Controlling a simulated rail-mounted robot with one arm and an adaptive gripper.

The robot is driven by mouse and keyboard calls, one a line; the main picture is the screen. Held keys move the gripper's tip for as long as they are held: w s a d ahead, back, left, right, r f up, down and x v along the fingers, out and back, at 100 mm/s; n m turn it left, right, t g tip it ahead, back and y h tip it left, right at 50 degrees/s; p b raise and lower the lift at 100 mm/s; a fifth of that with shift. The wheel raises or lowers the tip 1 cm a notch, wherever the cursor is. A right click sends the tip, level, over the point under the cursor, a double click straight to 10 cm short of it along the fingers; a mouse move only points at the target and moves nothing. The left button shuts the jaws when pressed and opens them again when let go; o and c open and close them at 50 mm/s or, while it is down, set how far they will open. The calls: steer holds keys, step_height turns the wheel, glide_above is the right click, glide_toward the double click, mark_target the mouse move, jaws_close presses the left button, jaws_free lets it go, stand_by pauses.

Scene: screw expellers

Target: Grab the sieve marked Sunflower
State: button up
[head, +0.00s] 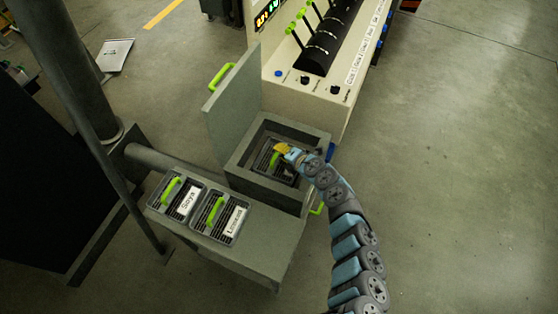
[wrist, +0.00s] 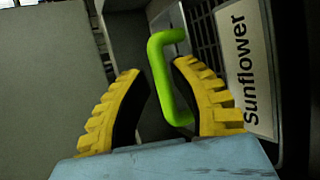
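The sieve marked Sunflower (wrist: 243,65) sits inside an open grey box (head: 240,172) in the head view. Its white label and dark grille show at the right of the wrist view. Its green handle (wrist: 162,75) stands between the two yellow fingers of my gripper (wrist: 165,95). The fingers are apart, with a gap to the left of the handle; the right finger is close to it, and I cannot tell if they touch. In the head view my gripper (head: 280,149) reaches into the box from the right and partly hides the sieve.
Sieves marked Soya (head: 168,190) and Linseed (head: 212,222) lie on a grey shelf (head: 262,250) in front of the box. The box's lid (head: 232,110) stands raised at the left. A cream machine with levers (head: 300,90) is behind. Open floor lies at the right.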

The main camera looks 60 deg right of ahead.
steer(key=shift+w+d+f, duration=0.3)
steer(key=shift+w+f, duration=0.05)
steer(key=shift+w, duration=0.05)
steer(key=shift+w+d+f, duration=0.1)
steer(key=shift+w+f, duration=0.2)
steer(key=shift+w, duration=0.15)
jaws_close()
